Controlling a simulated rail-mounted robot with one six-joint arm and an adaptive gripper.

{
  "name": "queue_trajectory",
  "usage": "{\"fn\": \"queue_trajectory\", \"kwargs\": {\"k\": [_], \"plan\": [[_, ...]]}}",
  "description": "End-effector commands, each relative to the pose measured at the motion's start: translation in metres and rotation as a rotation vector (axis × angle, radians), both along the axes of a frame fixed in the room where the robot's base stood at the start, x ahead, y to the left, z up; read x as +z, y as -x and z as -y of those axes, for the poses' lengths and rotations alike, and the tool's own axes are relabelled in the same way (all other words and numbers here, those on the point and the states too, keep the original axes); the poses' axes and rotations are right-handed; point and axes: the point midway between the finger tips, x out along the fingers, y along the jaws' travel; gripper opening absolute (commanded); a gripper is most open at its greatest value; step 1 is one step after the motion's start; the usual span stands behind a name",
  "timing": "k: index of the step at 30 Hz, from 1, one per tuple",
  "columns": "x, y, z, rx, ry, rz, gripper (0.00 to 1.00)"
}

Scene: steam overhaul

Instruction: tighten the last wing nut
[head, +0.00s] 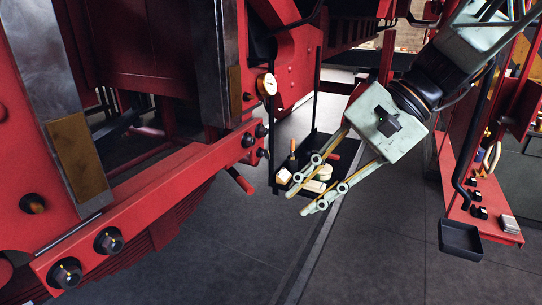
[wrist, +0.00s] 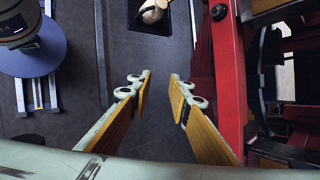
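My gripper (head: 298,201) hangs in the air right of the red frame, pointing down and to the left. Its two fingers are apart with nothing between them, and the wrist view shows the same empty gap (wrist: 160,82) above dark floor. I cannot pick out a wing nut in either view. Dark nuts with yellow marks, one at the lower left (head: 67,272) and one beside it (head: 108,240), sit on the red beam (head: 165,185), far left of the gripper. More dark bolt heads (head: 248,140) sit near the beam's right end.
A round gauge (head: 266,84) is on the red frame. A black tray (head: 345,146) holding tools and pale items stands behind my fingers. A red shelf (head: 500,222) with an empty black bin (head: 460,238) is at right. A red post (wrist: 229,80) runs beside the right finger. The foreground floor is clear.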

Motion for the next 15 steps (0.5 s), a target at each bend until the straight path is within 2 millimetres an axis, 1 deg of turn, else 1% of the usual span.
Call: {"fn": "queue_trajectory", "kwargs": {"k": [1,8,15], "plan": [[-0.002,-0.009,-0.003,-0.013,-0.020,-0.017,0.18],[-0.006,-0.048,-0.017,-0.073,-0.116,-0.079,0.18],[-0.013,-0.092,-0.028,-0.140,-0.217,-0.139,0.18]]}}
